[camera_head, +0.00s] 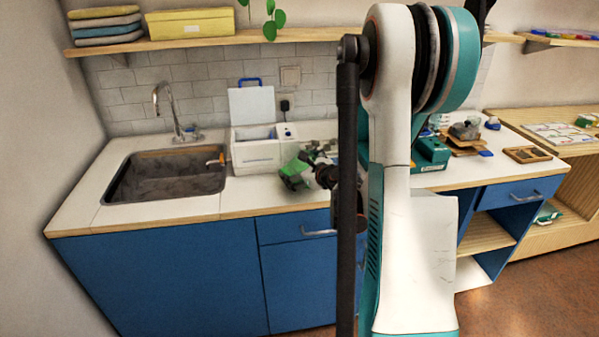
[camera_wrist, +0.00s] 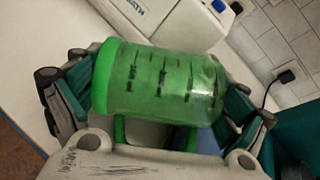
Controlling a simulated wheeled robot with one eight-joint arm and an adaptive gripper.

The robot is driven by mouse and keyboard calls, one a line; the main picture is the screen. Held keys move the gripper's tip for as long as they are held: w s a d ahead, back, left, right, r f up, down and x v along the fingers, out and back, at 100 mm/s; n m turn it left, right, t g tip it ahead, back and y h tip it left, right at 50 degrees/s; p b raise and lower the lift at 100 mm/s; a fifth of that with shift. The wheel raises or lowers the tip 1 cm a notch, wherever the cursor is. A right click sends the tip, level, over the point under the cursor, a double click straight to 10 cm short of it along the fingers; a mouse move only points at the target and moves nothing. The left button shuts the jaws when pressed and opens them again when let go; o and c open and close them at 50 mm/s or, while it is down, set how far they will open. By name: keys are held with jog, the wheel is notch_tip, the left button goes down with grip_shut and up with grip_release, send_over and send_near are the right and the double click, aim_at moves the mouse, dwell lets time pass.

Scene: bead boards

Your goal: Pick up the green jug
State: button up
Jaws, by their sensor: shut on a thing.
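The green jug (camera_wrist: 160,85) lies across my gripper in the wrist view. It is see-through green with dark marks on its side and a brighter green end at the left. My gripper (camera_wrist: 150,100) is shut on it, with a teal finger at each side. In the head view the jug (camera_head: 294,172) is tilted at the front of the counter, next to the white box. My gripper (camera_head: 308,170) is at its right side there, small and partly dark. I cannot tell whether the jug touches the counter.
A white box (camera_head: 255,157) with a raised lid stands left of the jug. A sink (camera_head: 165,175) with a tap is farther left. A green-teal device (camera_head: 430,152) and small items lie on the counter to the right. My arm hides part of the counter.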

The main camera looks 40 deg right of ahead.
notch_tip(320, 180, up, 20)
jog(key=p, duration=0.8)
jog(key=w+a+f+n+y, duration=0.1)
jog(key=a+f+n+y, duration=0.25)
jog(key=a, duration=1.55)
jog(key=a+f+n+y, duration=0.3)
jog(key=a+f, duration=0.1)
jog(key=a, duration=1.4)
jog(key=d+r+m+h, duration=0.2)
jog(key=d, duration=1)
jog(key=d+r+m+h, duration=0.2)
jog(key=d+r, duration=0.1)
jog(key=d, duration=0.9)
jog(key=s+d+r+m+h, duration=0.1)
jog(key=d+r+m+h, duration=0.1)
jog(key=d, duration=1.1)
jog(key=shift+r+m+h, duration=0.25)
jog(key=shift+h, duration=0.2)
notch_tip(320, 180, down, 20)
jog(key=b, duration=0.8)
jog(key=shift+r, duration=0.15)
